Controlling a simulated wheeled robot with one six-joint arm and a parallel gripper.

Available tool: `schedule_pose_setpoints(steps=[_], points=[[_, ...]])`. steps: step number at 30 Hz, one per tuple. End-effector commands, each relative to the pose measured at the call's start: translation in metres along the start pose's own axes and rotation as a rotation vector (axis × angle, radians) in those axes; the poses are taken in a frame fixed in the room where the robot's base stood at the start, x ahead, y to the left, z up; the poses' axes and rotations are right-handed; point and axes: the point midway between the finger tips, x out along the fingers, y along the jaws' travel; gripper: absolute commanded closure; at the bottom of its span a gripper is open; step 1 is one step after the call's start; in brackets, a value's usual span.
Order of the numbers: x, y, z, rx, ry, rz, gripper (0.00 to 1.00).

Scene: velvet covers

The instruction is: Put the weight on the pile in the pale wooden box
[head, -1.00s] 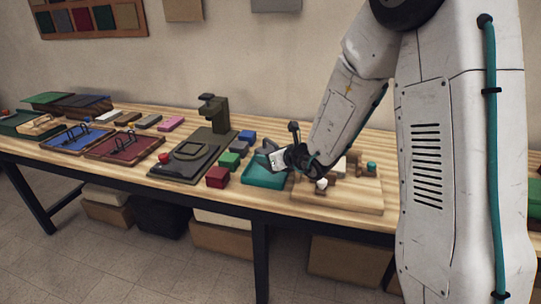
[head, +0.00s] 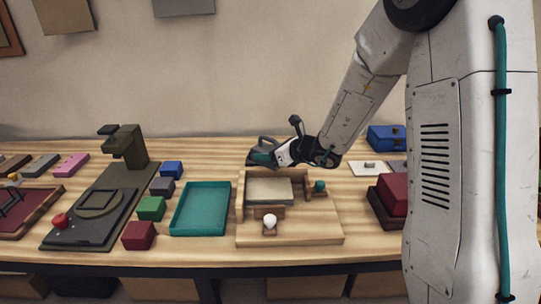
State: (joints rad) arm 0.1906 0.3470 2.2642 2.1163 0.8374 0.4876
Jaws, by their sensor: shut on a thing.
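My gripper (head: 273,155) is shut on a grey thing with a dark teal underside, which looks like the weight (head: 262,159). In the head view it shows just above the back edge of the pale wooden box (head: 310,228); how high it is held is hard to tell. The box is low, with a flat base, a raised back and side walls. A pale cream pile (head: 270,190) lies inside it, uncovered. A white round knob (head: 270,221) stands at its front and a teal knob (head: 319,186) at its right.
An empty teal tray (head: 201,209) stands left of the box. Red, green, grey and blue blocks (head: 151,208) line up beside a dark press (head: 125,185). A dark red block (head: 391,195) and a blue case (head: 386,138) are at the right, partly behind my arm.

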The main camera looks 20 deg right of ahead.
Motion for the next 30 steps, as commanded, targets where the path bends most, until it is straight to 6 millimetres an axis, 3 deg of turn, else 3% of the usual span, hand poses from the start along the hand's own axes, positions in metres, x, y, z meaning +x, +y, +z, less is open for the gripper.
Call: schedule_pose_setpoints(steps=[9,17,30], points=[[-0.011,0.017,0.0,-0.096,-0.004,0.227,1.0],[-0.012,0.021,-0.008,-0.115,-0.004,0.275,1.0],[0.003,0.021,-0.044,-0.113,-0.003,0.275,1.0]])
